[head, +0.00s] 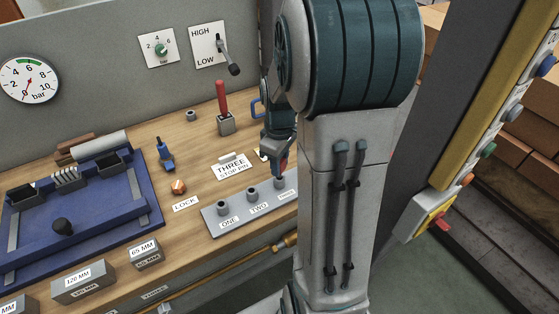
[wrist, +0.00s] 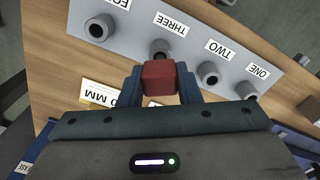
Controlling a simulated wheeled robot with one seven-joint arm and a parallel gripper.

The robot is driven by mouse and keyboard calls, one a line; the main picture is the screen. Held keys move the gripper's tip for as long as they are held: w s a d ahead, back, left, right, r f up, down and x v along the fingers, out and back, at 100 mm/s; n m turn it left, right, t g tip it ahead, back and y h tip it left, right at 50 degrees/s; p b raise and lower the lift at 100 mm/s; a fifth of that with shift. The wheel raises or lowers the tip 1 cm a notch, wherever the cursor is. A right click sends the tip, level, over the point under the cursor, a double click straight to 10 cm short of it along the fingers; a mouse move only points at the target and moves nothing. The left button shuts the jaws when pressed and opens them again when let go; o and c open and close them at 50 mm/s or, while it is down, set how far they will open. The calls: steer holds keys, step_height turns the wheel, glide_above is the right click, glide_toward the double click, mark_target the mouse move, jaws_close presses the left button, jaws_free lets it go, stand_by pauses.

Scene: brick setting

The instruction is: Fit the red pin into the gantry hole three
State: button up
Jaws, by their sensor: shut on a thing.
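My gripper (wrist: 160,88) is shut on a red block-shaped piece, which I take as the red pin (wrist: 160,76). In the head view my gripper (head: 280,155) is above the right end of the grey gantry plate (head: 238,214), with a bit of red at its tips. The plate carries raised round holes labelled ONE, TWO and THREE. Hole three (wrist: 160,46) shows just beyond the pin in the wrist view, partly covered by it. The pin's lower end is hidden, so I cannot tell whether it touches the hole.
A red handle (head: 221,96) stands in a grey block on the bench. An orange knob (head: 179,187), a blue fixture (head: 80,215) and labelled blocks (head: 84,283) are to the left. My arm hides the plate's right end.

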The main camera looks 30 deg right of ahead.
steer(key=shift+f+b, duration=1.05)
steer(key=shift+f, duration=0.4)
steer(key=o, duration=1.4)
steer(key=shift+o, duration=0.2)
steer(key=shift+r, duration=0.2)
steer(key=shift+r+p, duration=2.4)
steer(key=shift+r, duration=0.55)
steer(key=shift+f, duration=0.1)
steer(key=s+a+r+m+t, duration=0.3)
steer(key=s+a+r+m, duration=0.3)
steer(key=s+a, duration=0.6)
steer(key=v, duration=0.3)
